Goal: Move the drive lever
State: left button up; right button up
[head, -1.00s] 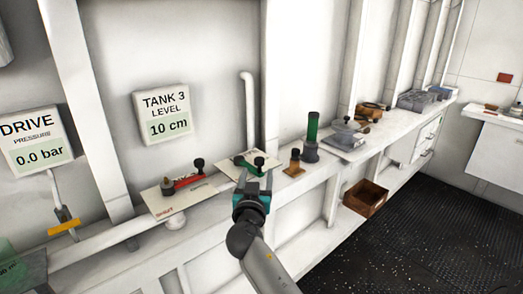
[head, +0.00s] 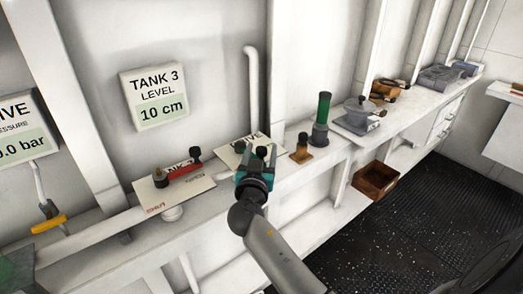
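The drive lever's plate (head: 227,156) lies on the white ledge, with part of the word DRIVE showing. Its green lever is mostly hidden behind my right gripper; a black knob (head: 262,152) shows between the fingers. My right gripper (head: 260,156) is over the plate's front, its fingers apart on either side of that knob. I cannot tell whether they touch it. My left gripper is not in view. The drive pressure sign (head: 22,135) at the left edge is partly cut off and reads 0.0 bar.
A red tank 3 lever (head: 180,173) on a plate is left of the drive plate. A small brown block with a knob (head: 302,150) and a green-topped cylinder (head: 321,118) stand close on the right. A brown box (head: 374,181) sits lower down. A yellow-handled lever (head: 48,223) is far left.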

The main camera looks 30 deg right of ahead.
grip_shut()
jog(key=shift+d, duration=0.1)
dwell(1.1)
